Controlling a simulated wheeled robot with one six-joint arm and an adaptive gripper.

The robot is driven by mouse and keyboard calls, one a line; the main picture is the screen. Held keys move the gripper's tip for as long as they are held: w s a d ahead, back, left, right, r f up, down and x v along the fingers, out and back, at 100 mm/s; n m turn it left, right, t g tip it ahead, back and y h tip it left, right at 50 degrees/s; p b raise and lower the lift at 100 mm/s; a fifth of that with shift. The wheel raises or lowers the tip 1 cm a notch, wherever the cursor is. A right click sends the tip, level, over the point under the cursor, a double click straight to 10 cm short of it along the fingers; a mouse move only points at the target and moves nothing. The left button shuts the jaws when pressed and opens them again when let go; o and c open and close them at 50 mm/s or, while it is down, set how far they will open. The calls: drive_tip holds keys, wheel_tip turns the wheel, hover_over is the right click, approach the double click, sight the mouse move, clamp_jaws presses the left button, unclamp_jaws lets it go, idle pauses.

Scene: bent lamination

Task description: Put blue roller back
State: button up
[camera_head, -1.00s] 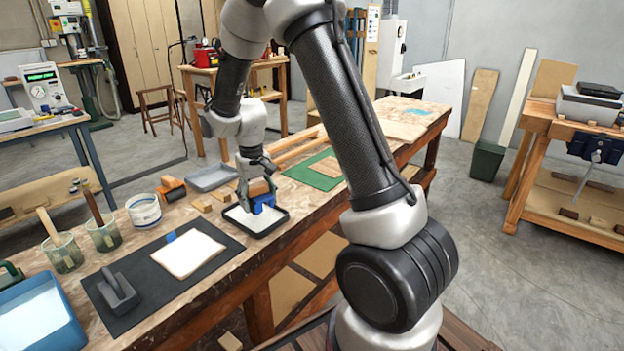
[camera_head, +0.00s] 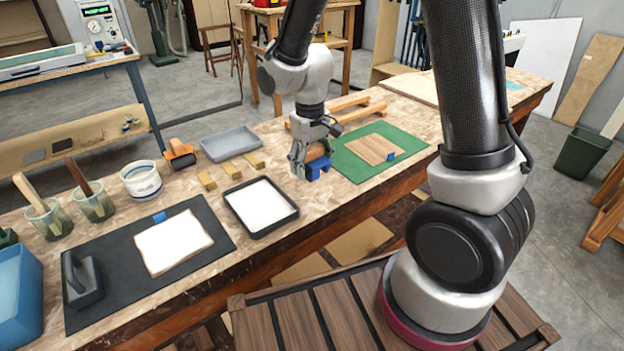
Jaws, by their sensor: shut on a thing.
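My gripper (camera_head: 306,158) is shut on the blue roller (camera_head: 318,168), whose blue part shows below the fingers. A brownish part shows beside the fingers; the rest is hidden by them. The gripper holds the roller just right of the black-rimmed tray (camera_head: 293,213) with white contents, near the left edge of the green mat (camera_head: 408,137). The roller appears above the table, but its exact height cannot be told. Several small wooden blocks (camera_head: 207,181) lie behind the tray, left of my gripper.
An orange-and-black roller (camera_head: 180,155) and a grey tray (camera_head: 229,143) sit at the back. A wooden board (camera_head: 374,148) lies on the green mat. A dark mat (camera_head: 110,257) with a white sheet (camera_head: 172,242), a white tub (camera_head: 142,181) and brush cups (camera_head: 95,205) stand left.

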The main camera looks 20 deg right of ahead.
sight(311, 188)
drive_tip(key=shift+f, duration=2.45)
drive_tip(key=shift+f, duration=0.2)
drive_tip(key=shift+a+f, duration=0.1)
drive_tip(key=shift+f, duration=0.2)
drive_tip(key=o, duration=1.3)
drive_tip(key=shift+c, duration=0.2)
